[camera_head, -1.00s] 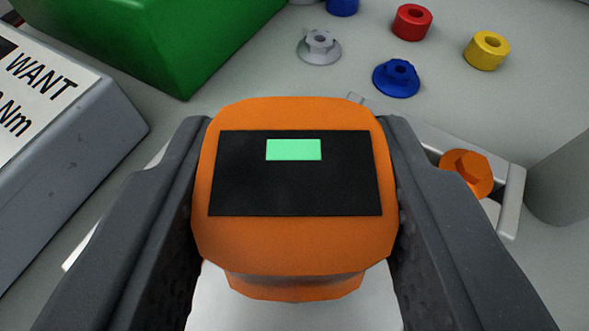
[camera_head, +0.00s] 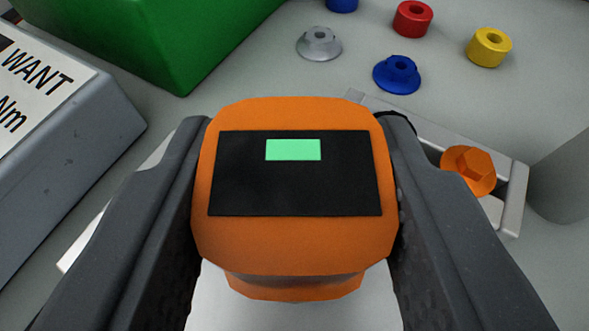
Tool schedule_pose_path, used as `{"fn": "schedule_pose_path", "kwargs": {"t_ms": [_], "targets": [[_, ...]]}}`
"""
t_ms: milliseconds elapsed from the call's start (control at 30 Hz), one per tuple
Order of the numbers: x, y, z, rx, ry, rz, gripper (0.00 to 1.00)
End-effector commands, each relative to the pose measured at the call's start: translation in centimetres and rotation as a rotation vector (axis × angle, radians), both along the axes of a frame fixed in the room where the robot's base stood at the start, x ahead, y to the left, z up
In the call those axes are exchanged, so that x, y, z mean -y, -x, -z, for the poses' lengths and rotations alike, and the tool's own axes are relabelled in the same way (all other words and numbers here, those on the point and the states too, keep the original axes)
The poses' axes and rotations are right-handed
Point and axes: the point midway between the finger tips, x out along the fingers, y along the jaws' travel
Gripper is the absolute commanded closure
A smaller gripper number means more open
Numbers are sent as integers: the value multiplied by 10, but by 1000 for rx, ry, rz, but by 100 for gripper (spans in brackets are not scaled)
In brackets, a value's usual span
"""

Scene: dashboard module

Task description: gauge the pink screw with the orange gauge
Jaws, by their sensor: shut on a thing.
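The orange gauge (camera_head: 294,245) is between the two dark fingers of my gripper (camera_head: 296,190), which is shut on it. Its top has a black panel with a small green rectangle. The gauge hides what is directly below and behind it. I see no pink screw in this view. An orange hex-headed screw (camera_head: 468,170) sits on a light grey bracket (camera_head: 514,200) to the right of my gripper.
A green box (camera_head: 150,35) stands at the upper left. A grey block with a "WANT" label (camera_head: 60,160) is at the left. Grey (camera_head: 319,44), blue (camera_head: 397,74), red (camera_head: 413,18) and yellow (camera_head: 489,47) parts stand at the back. A grey cylinder (camera_head: 565,180) is at the right edge.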

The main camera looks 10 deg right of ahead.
Motion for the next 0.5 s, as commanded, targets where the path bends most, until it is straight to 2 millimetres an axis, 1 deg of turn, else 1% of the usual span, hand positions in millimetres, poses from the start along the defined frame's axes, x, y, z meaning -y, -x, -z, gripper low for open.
{"fn": "schedule_pose_path", "kwargs": {"t_ms": [400,433,500], "targets": [[0,0,4,0,0,0,91],[0,0,4,0,0,0,54],[0,0,4,0,0,0,37]]}}
